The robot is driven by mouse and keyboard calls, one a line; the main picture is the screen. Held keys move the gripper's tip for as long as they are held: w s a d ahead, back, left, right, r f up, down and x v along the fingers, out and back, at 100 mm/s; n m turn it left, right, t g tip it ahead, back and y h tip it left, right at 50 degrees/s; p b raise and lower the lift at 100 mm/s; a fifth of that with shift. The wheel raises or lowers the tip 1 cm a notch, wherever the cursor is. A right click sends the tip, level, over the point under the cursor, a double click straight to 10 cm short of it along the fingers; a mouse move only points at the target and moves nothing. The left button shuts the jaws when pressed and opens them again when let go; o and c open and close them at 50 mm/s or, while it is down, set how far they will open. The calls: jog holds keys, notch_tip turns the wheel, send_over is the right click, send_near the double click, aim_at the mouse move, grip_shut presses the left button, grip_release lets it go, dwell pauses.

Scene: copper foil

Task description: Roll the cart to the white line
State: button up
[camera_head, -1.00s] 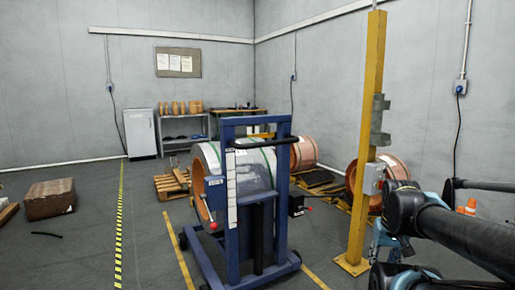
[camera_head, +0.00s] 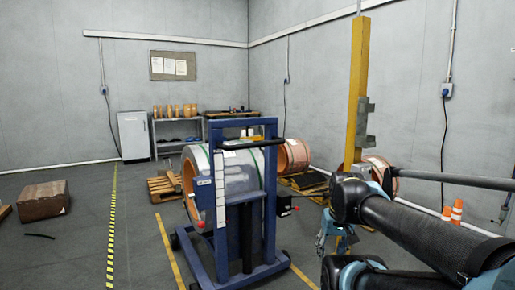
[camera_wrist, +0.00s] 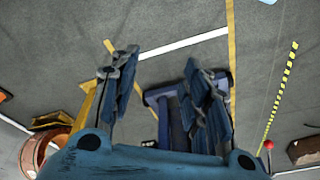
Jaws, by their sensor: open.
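The blue cart (camera_head: 221,235) stands upright in the middle of the head view, with a large wrapped roll (camera_head: 237,172) at its frame and a dark push handle at its top. Part of the blue cart (camera_wrist: 163,119) shows in the wrist view behind my fingers. The white line (camera_wrist: 185,44) crosses the floor between yellow lines in the wrist view, partly hidden by a finger. I cannot make it out in the head view. My gripper (camera_wrist: 158,62) is open and empty. In the head view my gripper (camera_head: 334,238) is right of the cart, apart from it, partly hidden by my arm.
A yellow post (camera_head: 357,90) rises behind my arm. Copper rolls (camera_head: 294,155) and a wooden pallet (camera_head: 163,188) are behind the cart. A brown box (camera_head: 43,200) lies at left, past a yellow-black floor stripe (camera_head: 112,225). Orange cones (camera_head: 457,212) stand at right.

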jog(key=w+a+r+m+y, duration=0.1)
jog(key=w+a+r+y, duration=0.2)
jog(key=w+a+r, duration=0.5)
jog(key=m+t+y, duration=0.6)
jog(key=y, duration=0.4)
send_near(261, 145)
jog(key=shift+m, duration=0.3)
jog(key=x, duration=1.1)
jog(key=shift+w+a, duration=0.2)
jog(key=shift+a, duration=0.2)
jog(key=shift+c, duration=0.3)
grip_shut()
